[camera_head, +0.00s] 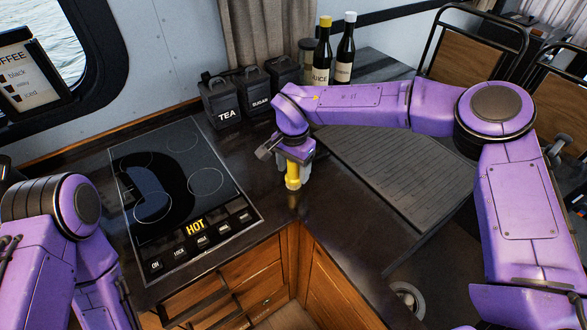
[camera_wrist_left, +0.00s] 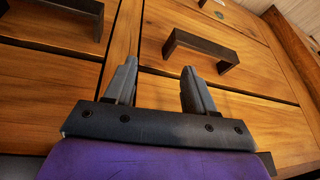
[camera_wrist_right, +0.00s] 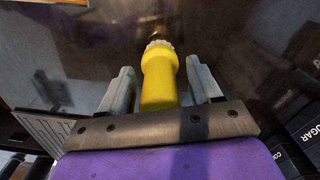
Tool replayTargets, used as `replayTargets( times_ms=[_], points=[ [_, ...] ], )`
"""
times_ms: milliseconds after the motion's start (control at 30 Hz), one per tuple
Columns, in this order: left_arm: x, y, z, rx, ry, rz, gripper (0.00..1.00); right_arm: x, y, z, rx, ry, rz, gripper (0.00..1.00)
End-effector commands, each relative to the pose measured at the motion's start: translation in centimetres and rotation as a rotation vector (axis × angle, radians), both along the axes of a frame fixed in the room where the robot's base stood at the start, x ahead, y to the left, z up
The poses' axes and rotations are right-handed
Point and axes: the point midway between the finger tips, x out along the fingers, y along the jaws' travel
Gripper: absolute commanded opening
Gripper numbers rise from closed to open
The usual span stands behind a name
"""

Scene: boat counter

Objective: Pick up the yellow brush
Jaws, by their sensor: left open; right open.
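The yellow brush (camera_head: 293,176) stands on the dark counter near its inner corner, right of the stove. In the right wrist view its yellow body (camera_wrist_right: 159,80) with a pale ribbed collar lies between the two fingers. My right gripper (camera_head: 295,178) is at the brush, open, with one finger on each side; in the right wrist view (camera_wrist_right: 160,85) gaps show between the fingers and the brush. My left gripper (camera_wrist_left: 155,80) is open and empty in front of wooden drawers. In the head view the left gripper is out of sight.
A black stove top (camera_head: 180,185) lies left of the brush. Black canisters, TEA (camera_head: 220,103) and SUGAR (camera_head: 256,92) among them, stand behind. Two bottles (camera_head: 322,50) stand at the back. Wooden drawers (camera_wrist_left: 215,90) with dark handles face my left gripper.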

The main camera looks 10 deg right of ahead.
Motion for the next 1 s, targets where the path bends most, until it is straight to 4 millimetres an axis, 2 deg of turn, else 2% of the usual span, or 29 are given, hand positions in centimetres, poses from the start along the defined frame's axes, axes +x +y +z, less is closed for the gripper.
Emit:
replayTargets(
  times_ms=[200,400,767,933,1000],
  points=[
    [0.0,0.0,0.0,0.000,0.000,0.000,0.55,0.0,0.0,-0.2,0.000,-0.001,0.000,0.64],
    [0.0,0.0,0.0,0.000,0.000,0.000,0.55,0.0,0.0,-0.2,0.000,-0.001,0.000,0.00],
    [0.0,0.0,-0.2,0.000,0.000,0.000,0.55,0.1,0.0,0.4,0.001,-0.002,-0.001,0.00],
    [0.0,0.0,-0.8,0.000,0.000,0.000,0.55,0.1,0.0,2.7,0.001,-0.006,-0.001,0.00],
    [0.0,0.0,-1.5,0.000,0.000,0.000,0.55,-0.7,0.4,3.7,0.002,-0.005,0.001,0.00]
  ],
)
